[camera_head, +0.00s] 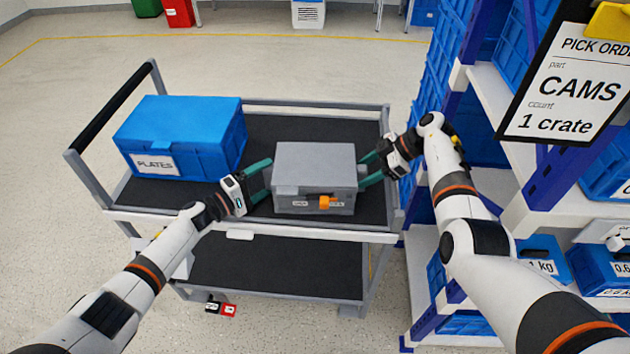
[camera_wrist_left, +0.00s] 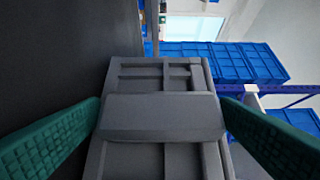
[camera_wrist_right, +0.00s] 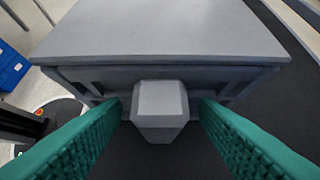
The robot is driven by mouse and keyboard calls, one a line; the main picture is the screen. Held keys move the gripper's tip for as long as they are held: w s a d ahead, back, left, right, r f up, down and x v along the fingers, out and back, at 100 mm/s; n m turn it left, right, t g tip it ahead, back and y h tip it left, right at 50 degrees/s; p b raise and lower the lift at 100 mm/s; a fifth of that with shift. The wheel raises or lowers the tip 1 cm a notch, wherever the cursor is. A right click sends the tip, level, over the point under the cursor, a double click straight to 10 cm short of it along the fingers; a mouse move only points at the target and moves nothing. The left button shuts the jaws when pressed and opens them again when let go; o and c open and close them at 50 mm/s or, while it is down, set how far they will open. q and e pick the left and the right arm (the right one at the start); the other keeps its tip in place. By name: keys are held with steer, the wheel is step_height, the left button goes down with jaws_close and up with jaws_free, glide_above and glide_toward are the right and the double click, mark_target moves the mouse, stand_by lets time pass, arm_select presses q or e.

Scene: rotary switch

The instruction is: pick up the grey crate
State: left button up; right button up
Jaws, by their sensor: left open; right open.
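The grey crate (camera_head: 315,165) stands upright with its lid closed on the top deck of a cart (camera_head: 275,130). It has a small orange latch on its front. My left gripper (camera_head: 263,180) is open at the crate's left side. In the left wrist view, its green fingers (camera_wrist_left: 165,115) stand either side of a grey handle block (camera_wrist_left: 160,117), apart from each other. My right gripper (camera_head: 368,170) is open at the crate's right side. In the right wrist view, its fingers (camera_wrist_right: 160,112) flank a grey handle block (camera_wrist_right: 160,105) under the lid edge. Whether any finger touches is unclear.
A blue crate labelled PLATES (camera_head: 180,135) stands on the cart's left part. A shelf rack (camera_head: 570,200) with blue bins is close on the right. A pick order sign (camera_head: 575,85) reads CAMS, 1 crate. The cart's lower shelf (camera_head: 280,268) looks empty.

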arm_select(q)
steer(key=shift+c, duration=0.2)
arm_select(e)
steer(key=shift+c, duration=0.2)
arm_select(q)
steer(key=c, duration=0.9)
arm_select(e)
steer(key=c, duration=0.9)
arm_select(q)
steer(key=shift+c, duration=0.4)
arm_select(e)
jaws_close()
arm_select(q)
steer(key=shift+r, duration=0.1)
arm_select(e)
steer(key=shift+r, duration=0.15)
